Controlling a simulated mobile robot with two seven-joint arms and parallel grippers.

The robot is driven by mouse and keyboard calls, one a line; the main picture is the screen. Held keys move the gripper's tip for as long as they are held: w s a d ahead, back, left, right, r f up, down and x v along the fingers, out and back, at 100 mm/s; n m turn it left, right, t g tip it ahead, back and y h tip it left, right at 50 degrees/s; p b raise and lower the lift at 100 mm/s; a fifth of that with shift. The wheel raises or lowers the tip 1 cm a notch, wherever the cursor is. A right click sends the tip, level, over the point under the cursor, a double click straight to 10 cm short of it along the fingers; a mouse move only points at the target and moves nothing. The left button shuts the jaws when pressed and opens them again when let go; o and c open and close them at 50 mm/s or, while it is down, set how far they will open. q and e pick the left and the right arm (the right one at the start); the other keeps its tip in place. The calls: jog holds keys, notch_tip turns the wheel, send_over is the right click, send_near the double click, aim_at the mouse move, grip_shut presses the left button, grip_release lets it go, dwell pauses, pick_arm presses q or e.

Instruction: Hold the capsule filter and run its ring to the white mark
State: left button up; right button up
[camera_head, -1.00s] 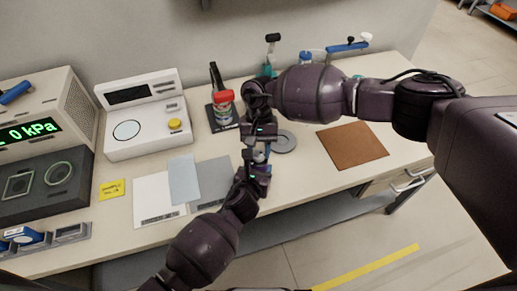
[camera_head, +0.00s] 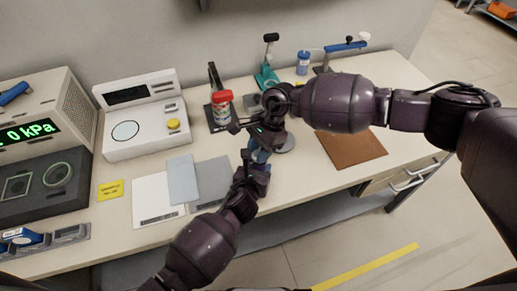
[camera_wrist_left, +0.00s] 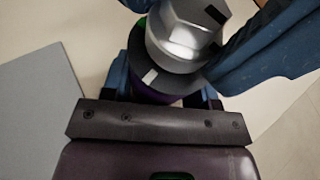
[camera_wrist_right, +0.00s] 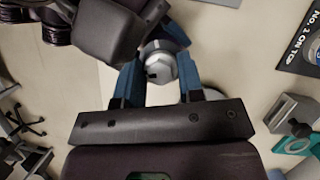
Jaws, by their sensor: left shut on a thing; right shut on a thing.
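The capsule filter shows in the left wrist view as a silver hex-topped cap (camera_wrist_left: 185,32) over a grey ring (camera_wrist_left: 172,75) with a small white mark (camera_wrist_left: 150,76) on its edge. A dark purple part and a bit of green show beside and below it. My left gripper (camera_head: 257,168) is shut on the filter from the front. My right gripper (camera_head: 264,146) is shut on it from above and behind; its blue fingers flank the silver cap (camera_wrist_right: 158,64) in the right wrist view. In the head view the grippers mostly hide the filter. I cannot tell how the marks line up.
A red-lidded jar (camera_head: 221,105) stands just left of my right gripper, and a teal-based stand (camera_head: 267,76) behind it. A round grey disc (camera_head: 286,142) lies to the right. Grey (camera_head: 213,180) and blue (camera_head: 183,178) sheets lie left. A brown mat (camera_head: 351,145) lies right.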

jog(key=m+t, duration=0.1)
jog(key=m, duration=0.2)
jog(key=shift+r+m+y, duration=0.15)
jog(key=shift+m+y, duration=0.25)
jog(key=shift+m+t, duration=0.8)
jog(key=shift+m, duration=0.9)
jog(key=o, duration=0.6)
jog(key=shift+o, duration=0.3)
jog(key=shift+s, duration=0.1)
jog(key=v, duration=1.2)
